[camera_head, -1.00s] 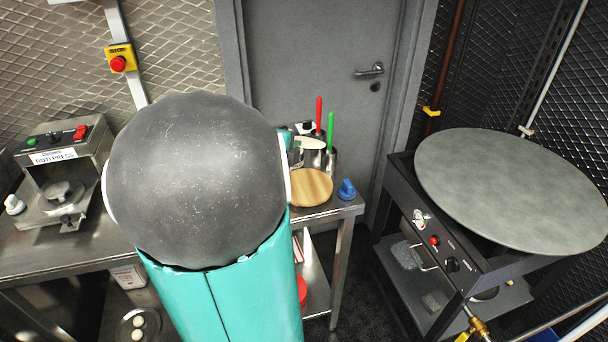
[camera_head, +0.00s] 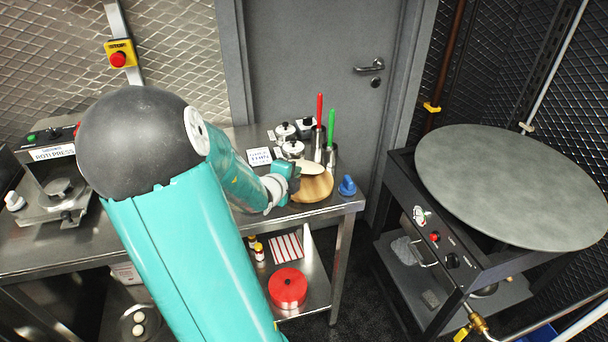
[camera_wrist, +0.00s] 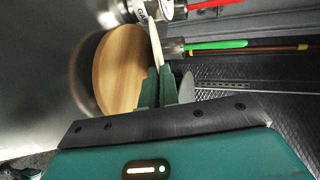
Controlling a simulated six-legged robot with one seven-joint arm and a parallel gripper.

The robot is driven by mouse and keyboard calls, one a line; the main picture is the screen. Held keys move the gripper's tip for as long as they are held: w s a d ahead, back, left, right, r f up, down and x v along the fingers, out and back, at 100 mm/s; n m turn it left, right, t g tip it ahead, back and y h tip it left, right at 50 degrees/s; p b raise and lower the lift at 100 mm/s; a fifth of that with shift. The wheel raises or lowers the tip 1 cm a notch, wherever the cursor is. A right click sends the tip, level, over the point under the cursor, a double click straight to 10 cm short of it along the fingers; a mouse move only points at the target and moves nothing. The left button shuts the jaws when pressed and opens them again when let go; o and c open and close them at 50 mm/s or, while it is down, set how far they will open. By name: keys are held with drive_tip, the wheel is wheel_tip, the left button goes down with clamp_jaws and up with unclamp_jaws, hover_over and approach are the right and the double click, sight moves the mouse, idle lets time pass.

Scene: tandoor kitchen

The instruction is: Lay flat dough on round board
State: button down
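The flat dough (camera_head: 311,167) is a thin pale disc held at its edge by my gripper (camera_head: 295,174). In the wrist view the dough (camera_wrist: 155,42) shows nearly edge-on between the two green fingers of my gripper (camera_wrist: 158,75), which are shut on it. The round wooden board (camera_head: 316,190) lies on the steel table's right end. The dough is over the board's far part in the head view and covers some of it. In the wrist view the board (camera_wrist: 120,72) is beside the dough, on its left. I cannot tell how wide the gap is.
Steel pots (camera_head: 291,148) and holders with a red handle (camera_head: 319,110) and a green handle (camera_head: 330,128) stand just behind the board. A blue knob-like object (camera_head: 347,186) sits to its right. A large round griddle (camera_head: 510,185) stands further right. The roti press (camera_head: 55,180) is at left.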

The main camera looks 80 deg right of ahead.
drive_tip(key=c, duration=1.8)
unclamp_jaws()
drive_tip(key=v, duration=0.8)
drive_tip(key=a+r, duration=0.1)
drive_tip(key=r, duration=0.3)
drive_tip(key=a+r, duration=0.1)
drive_tip(key=r, duration=0.2)
drive_tip(key=shift+w+a, duration=0.25)
drive_tip(key=shift+a, duration=0.1)
